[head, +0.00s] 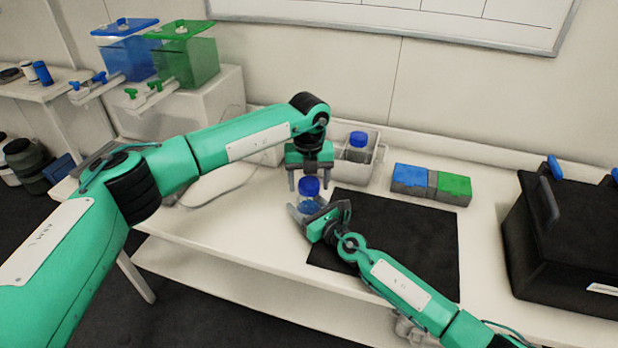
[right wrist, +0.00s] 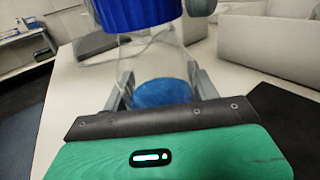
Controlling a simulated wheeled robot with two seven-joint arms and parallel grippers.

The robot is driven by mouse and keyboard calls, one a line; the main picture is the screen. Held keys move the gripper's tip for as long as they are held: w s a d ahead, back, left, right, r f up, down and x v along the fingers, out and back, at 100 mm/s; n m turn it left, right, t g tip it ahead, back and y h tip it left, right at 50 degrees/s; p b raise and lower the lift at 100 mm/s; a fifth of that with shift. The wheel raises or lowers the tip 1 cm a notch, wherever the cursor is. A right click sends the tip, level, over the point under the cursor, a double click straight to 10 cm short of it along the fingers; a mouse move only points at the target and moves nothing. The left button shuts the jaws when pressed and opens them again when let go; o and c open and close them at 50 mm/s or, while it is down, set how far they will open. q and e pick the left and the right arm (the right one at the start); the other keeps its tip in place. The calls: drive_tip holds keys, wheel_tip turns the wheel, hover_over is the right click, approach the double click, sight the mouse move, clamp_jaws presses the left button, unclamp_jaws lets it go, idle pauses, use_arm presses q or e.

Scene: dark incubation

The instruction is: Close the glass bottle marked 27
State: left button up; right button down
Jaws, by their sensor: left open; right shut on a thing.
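A clear glass bottle (head: 309,206) with blue contents stands upright near the left edge of the black mat, a blue cap (head: 309,186) at its mouth. My right gripper (head: 314,217) is shut on the bottle's body. The right wrist view shows the bottle (right wrist: 160,90) between the fingers and the blue cap (right wrist: 135,12) above. My left gripper (head: 311,183) points down with its fingers open on either side of the cap. Whether the cap is seated or tight, I cannot tell. No number on the bottle is readable.
A second blue-capped bottle (head: 357,147) stands in a grey holder (head: 376,160) behind. Blue and green blocks (head: 431,185) lie right of it. A black mat (head: 400,245) covers the middle, mostly clear. A large black box (head: 565,245) stands at the right.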

use_arm(q)
drive_tip(key=c, duration=1)
drive_tip(key=m, duration=0.5)
drive_tip(key=shift+m, duration=0.4)
drive_tip(key=m, duration=0.5)
drive_tip(key=shift+m, duration=0.4)
drive_tip(key=o, duration=1.2)
drive_tip(key=shift+c, duration=0.2)
wheel_tip(320, 180, up, 12)
use_arm(e)
drive_tip(key=shift+c, duration=1.5)
unclamp_jaws()
